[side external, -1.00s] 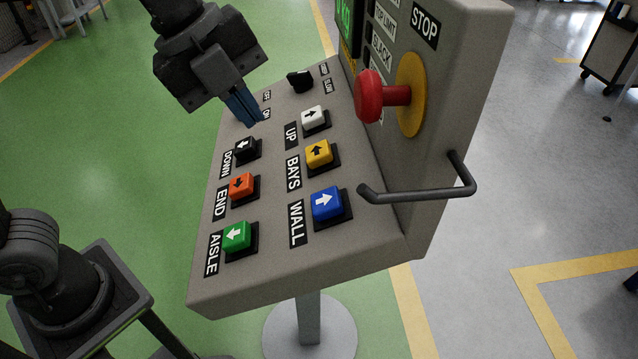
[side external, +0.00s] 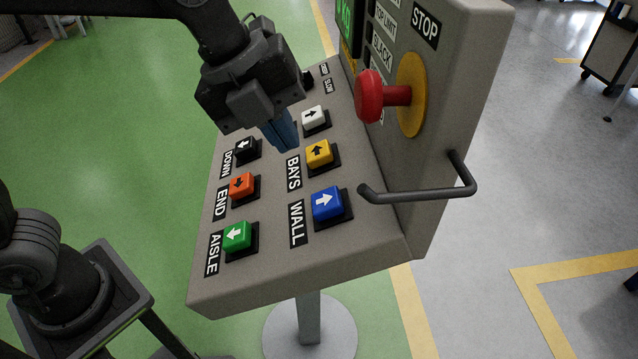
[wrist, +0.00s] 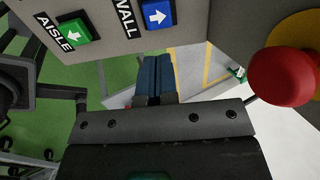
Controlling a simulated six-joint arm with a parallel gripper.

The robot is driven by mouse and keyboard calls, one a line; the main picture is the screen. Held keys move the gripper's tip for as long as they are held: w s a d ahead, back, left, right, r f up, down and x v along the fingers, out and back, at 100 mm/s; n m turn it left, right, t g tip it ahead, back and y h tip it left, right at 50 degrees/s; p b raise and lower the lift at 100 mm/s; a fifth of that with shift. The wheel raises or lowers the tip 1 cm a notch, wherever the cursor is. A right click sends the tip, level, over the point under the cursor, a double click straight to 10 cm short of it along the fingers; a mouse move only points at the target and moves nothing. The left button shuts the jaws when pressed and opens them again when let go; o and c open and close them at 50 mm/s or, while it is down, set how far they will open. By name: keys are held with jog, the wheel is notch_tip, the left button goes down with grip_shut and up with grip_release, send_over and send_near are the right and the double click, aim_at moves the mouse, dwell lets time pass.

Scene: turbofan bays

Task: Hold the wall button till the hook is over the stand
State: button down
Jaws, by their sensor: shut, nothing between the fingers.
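The blue WALL button (side external: 327,203) with a white arrow sits at the front right of the sloped grey control panel (side external: 275,265). It also shows in the wrist view (wrist: 157,14) at the top, beyond the fingertips. My gripper (side external: 287,144) is shut and empty, its blue fingers together. In the side view it hangs over the panel between the black DOWN button (side external: 246,150) and the yellow BAYS button (side external: 319,153), apart from the WALL button. In the wrist view my gripper (wrist: 154,62) points just below the WALL button. The hook and the stand are not in view.
The orange END (side external: 243,186), green AISLE (side external: 237,235) and white (side external: 313,117) buttons sit nearby. A red STOP knob (side external: 370,96) sticks out from the upright face. A dark bar handle (side external: 420,193) juts out right of the WALL button.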

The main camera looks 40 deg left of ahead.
aim_at(326, 198)
jog(key=x, duration=1)
jog(key=shift+f, duration=0.2)
